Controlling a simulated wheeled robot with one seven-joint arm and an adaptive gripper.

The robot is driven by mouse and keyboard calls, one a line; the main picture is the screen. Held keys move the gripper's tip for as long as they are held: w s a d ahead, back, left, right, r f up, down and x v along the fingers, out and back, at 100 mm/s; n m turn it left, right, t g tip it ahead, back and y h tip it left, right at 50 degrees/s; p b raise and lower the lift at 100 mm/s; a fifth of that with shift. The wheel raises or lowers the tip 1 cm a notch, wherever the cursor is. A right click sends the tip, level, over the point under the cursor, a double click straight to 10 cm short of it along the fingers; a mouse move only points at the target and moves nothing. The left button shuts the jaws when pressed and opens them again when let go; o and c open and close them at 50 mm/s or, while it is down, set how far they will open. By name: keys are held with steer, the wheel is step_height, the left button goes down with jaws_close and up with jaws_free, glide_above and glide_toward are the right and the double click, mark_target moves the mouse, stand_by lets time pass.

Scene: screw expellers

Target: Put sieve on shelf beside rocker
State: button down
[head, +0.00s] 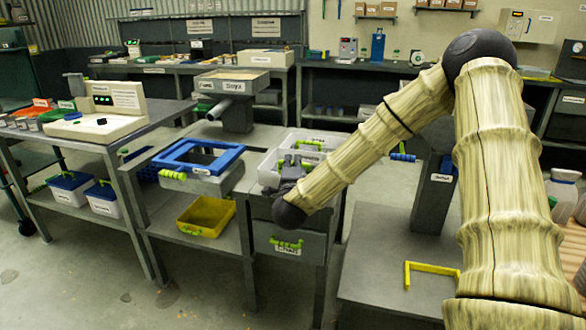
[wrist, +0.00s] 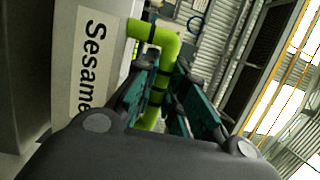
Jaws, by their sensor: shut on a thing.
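My gripper (wrist: 158,92) is shut on a green tubular handle (wrist: 168,45) in the wrist view. The handle is fixed to a pale grey-white wall with a label reading "Sesame" (wrist: 92,65). In the head view my gripper (head: 290,165) is at the pale containers with green handles (head: 318,139) on the middle bench. It hides part of them, so I cannot tell which one is held or whether it is lifted. A blue frame (head: 182,150) lies on the bench to the left, over a labelled tray with a green handle (head: 173,175). I cannot tell which item is called the rocker.
A yellow bin (head: 206,216) stands on the shelf below the blue frame. A labelled drawer with a green handle (head: 287,244) is below my gripper. A scale-like machine (head: 110,110) stands on the left table. A yellow bracket (head: 432,268) is on the grey platform at right.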

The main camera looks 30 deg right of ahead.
steer(key=x, duration=0.4)
steer(key=f+x, duration=0.1)
steer(key=x, duration=0.1)
steer(key=shift+w+a, duration=0.1)
steer(key=shift+a, duration=0.05)
steer(key=shift+w+f+b, duration=0.1)
steer(key=shift+f+b, duration=0.5)
steer(key=shift+f, duration=1.2)
steer(key=shift+r, duration=0.1)
steer(key=c, duration=1.5)
jaws_free()
